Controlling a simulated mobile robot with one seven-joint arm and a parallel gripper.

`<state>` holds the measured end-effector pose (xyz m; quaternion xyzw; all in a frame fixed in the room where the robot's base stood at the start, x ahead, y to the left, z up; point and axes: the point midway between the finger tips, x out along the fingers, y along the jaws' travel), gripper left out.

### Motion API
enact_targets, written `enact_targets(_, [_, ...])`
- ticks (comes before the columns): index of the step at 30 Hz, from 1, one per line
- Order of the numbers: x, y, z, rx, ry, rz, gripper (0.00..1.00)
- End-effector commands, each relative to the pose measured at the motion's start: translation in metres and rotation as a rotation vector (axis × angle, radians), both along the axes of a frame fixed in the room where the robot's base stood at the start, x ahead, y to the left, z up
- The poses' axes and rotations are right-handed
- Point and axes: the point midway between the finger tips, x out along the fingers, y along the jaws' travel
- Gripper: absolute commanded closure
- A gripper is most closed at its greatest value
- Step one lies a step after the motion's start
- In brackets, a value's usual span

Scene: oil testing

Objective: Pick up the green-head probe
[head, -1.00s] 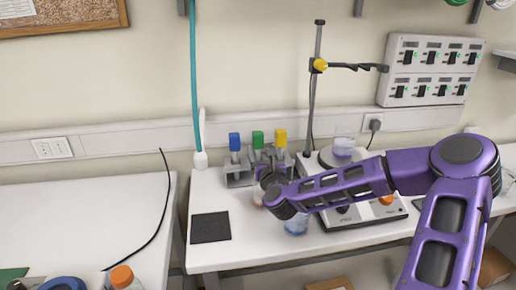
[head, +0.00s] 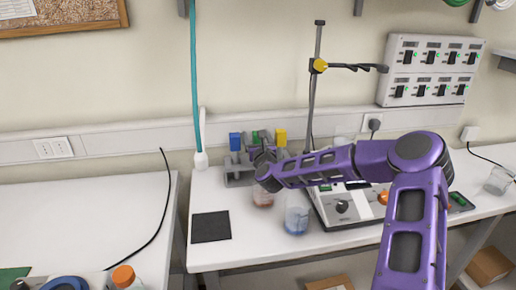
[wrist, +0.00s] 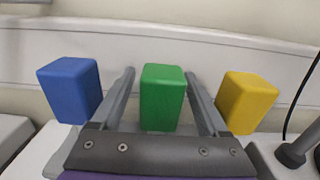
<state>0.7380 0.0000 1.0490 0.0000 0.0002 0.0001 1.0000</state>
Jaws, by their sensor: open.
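The green-head probe (wrist: 162,98) stands upright in the middle of the wrist view, between the two fingers of my open gripper (wrist: 160,92). Gaps show between the green head and both fingers in that view. In the head view only a small part of the green head (head: 255,135) shows, behind my gripper (head: 258,147). The probe's lower part is hidden. A blue-head probe (head: 235,141) is to its left and a yellow-head probe (head: 281,137) to its right. All three stand in a grey rack (head: 238,172).
A beaker with reddish liquid (head: 263,196) and one with bluish liquid (head: 297,216) stand in front of the rack. A stand (head: 313,90) with a clamp and a hotplate (head: 343,208) are to the right. A black mat (head: 211,227) lies at left. The wall is close behind.

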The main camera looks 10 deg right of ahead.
Motion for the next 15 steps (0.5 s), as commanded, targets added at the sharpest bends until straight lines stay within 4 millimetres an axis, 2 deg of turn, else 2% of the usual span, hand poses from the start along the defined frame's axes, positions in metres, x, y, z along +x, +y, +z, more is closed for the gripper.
enact_targets(2, [-0.0002, 0.0000, 0.0000, 0.000, 0.000, 0.000, 0.22])
enact_targets(3, [-0.0002, 0.0001, 0.0000, 0.000, 0.000, 0.000, 0.26])
enact_targets(15, [-0.0004, 0.0001, 0.0003, 0.000, 0.000, 0.000, 0.98])
